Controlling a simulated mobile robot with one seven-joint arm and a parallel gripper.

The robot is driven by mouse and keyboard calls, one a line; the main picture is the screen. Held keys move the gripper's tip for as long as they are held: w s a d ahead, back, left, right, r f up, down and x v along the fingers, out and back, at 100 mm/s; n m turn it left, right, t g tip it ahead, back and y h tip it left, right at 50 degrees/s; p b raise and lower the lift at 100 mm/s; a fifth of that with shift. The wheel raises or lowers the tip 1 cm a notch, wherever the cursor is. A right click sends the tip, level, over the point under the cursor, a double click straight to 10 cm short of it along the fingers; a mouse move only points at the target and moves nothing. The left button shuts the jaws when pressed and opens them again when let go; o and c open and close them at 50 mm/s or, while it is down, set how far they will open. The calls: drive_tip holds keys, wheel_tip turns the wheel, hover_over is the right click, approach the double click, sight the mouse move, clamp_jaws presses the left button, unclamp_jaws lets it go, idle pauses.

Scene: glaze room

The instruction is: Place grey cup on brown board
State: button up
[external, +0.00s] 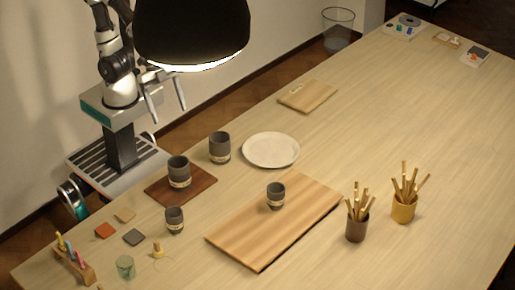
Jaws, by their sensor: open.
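Several dark grey cups with a pale band near the base stand upright in the external view. One larger grey cup (179,170) stands on the small dark brown board (198,190). Another larger grey cup (219,147) stands on the table between that board and a plate. A smaller grey cup (174,219) stands on the table in front of the dark board. Another small grey cup (276,195) stands on the large light-brown striped board (262,235). My gripper (166,98) is open and empty, away from the cups, beyond the table's left edge; the lamp partly covers my arm.
A white plate (271,150) lies behind the large board. Two pots of wooden tools, dark (357,229) and yellow (404,209), stand to its right. A black lamp (193,32) hangs in front of the view. The table's right side is mostly clear.

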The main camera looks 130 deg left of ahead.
drive_tip(key=s+a+r+n, duration=0.2)
drive_tip(key=s+a+r, duration=0.2)
drive_tip(key=s, duration=0.5)
wheel_tip(320, 180, up, 3)
drive_tip(key=shift+f+n+t+y, duration=0.1)
drive_tip(key=shift+n+t+y, duration=0.2)
drive_tip(key=shift+n+t, duration=0.1)
drive_tip(key=shift+o, duration=0.5)
drive_tip(key=shift+a, duration=0.1)
